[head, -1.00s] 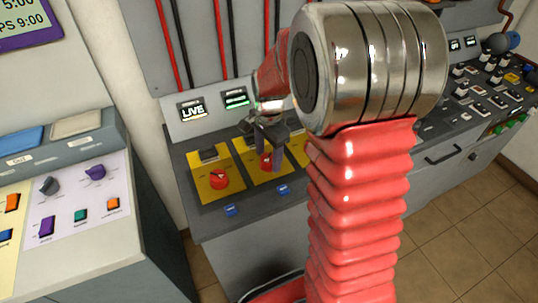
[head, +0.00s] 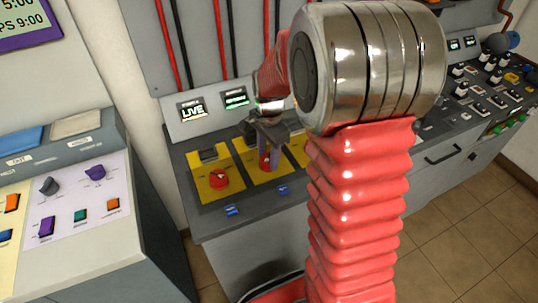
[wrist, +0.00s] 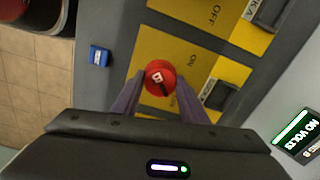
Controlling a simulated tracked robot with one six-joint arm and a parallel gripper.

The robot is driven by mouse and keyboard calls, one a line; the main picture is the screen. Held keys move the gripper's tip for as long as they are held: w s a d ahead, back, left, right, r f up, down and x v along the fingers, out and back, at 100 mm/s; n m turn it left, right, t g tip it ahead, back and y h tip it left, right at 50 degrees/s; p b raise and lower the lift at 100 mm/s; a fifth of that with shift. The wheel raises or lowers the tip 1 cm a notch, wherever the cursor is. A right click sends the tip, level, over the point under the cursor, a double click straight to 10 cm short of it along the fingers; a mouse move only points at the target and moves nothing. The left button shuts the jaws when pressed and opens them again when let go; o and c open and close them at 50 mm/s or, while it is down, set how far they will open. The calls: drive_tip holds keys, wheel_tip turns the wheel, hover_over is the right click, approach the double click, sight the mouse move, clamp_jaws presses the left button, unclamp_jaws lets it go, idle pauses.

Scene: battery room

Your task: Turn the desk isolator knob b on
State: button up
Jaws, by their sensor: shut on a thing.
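The red isolator knob (wrist: 157,70) marked B stands on a yellow plate (wrist: 198,55) in the wrist view. The plate bears the words ON and OFF. My gripper (wrist: 160,80) has its purple fingers on either side of the knob, shut on it. A dark mark shows on the knob's lower right part in that view. In the head view my gripper (head: 269,160) points down over the middle yellow plate (head: 256,178), and its fingers hide most of the knob.
Another red knob (head: 219,179) sits on the yellow plate to the left. Behind stand a LIVE display (head: 193,110) and a second green-lit display (head: 236,98), which reads NO VOLTS in the wrist view (wrist: 297,135). Small blue tags (head: 232,210) lie along the desk's front.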

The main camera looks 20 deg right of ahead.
drive_tip(key=shift+n, duration=0.4)
drive_tip(key=n, duration=0.7)
drive_tip(key=shift+n, duration=0.4)
drive_tip(key=n, duration=0.4)
drive_tip(key=shift+n, duration=0.3)
drive_tip(key=n, duration=0.4)
drive_tip(key=shift+n, duration=0.4)
drive_tip(key=shift+g, duration=0.3)
drive_tip(key=o, duration=1)
drive_tip(key=shift+o, duration=0.2)
